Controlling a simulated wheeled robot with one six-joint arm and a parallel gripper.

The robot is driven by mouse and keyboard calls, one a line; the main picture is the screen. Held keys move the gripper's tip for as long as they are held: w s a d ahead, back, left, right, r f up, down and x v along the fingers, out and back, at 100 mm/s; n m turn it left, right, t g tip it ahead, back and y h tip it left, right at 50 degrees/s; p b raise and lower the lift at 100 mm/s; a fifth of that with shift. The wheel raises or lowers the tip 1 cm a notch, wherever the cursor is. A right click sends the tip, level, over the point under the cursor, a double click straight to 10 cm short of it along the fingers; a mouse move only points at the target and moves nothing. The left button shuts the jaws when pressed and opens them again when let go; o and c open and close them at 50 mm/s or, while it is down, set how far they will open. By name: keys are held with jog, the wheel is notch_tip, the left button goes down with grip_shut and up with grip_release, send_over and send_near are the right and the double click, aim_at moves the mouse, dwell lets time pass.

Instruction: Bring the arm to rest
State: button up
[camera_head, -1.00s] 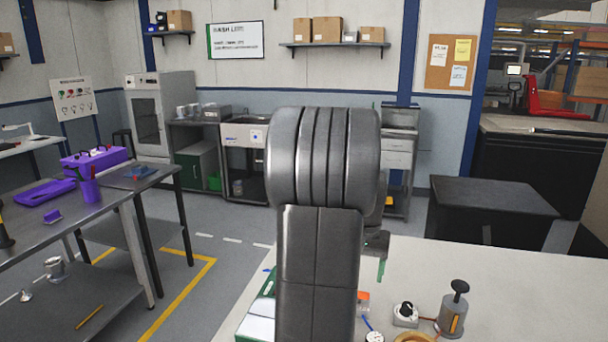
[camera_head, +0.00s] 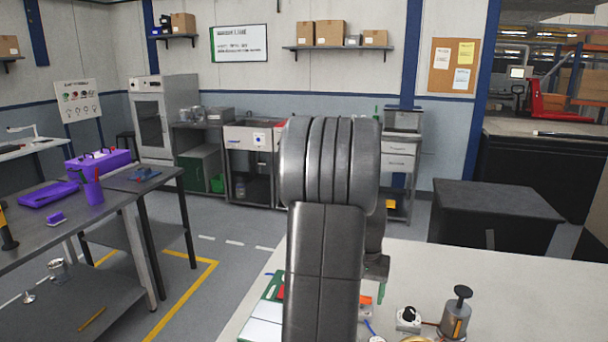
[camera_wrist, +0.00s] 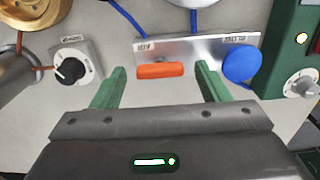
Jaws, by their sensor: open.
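My gripper (camera_wrist: 162,85) shows in the wrist view with its two green fingers apart and nothing between them. It points at a metal panel (camera_wrist: 197,50) carrying an orange rocker or bar (camera_wrist: 160,70) and a round blue button (camera_wrist: 241,64). I cannot tell the gap between the fingertips and the panel. In the head view my arm stands upright in the middle and hides much of the bench; a green finger (camera_head: 381,295) shows just right of it.
On the pale bench (camera_head: 470,270) stand a black knob on a plate (camera_head: 408,320) and a metal cylinder with a black plunger (camera_head: 458,315). A green housing (camera_wrist: 285,50) is at the wrist view's right. A black box (camera_head: 497,205) stands beyond the bench.

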notch_tip(320, 180, up, 13)
notch_tip(320, 180, down, 14)
jog(key=shift+r, duration=0.15)
jog(key=shift+r+n, duration=0.1)
jog(key=shift+n, duration=0.4)
jog(key=shift+r+n, duration=0.1)
jog(key=shift+n, duration=0.7)
jog(key=n, duration=1.1)
jog(key=shift+n, duration=2)
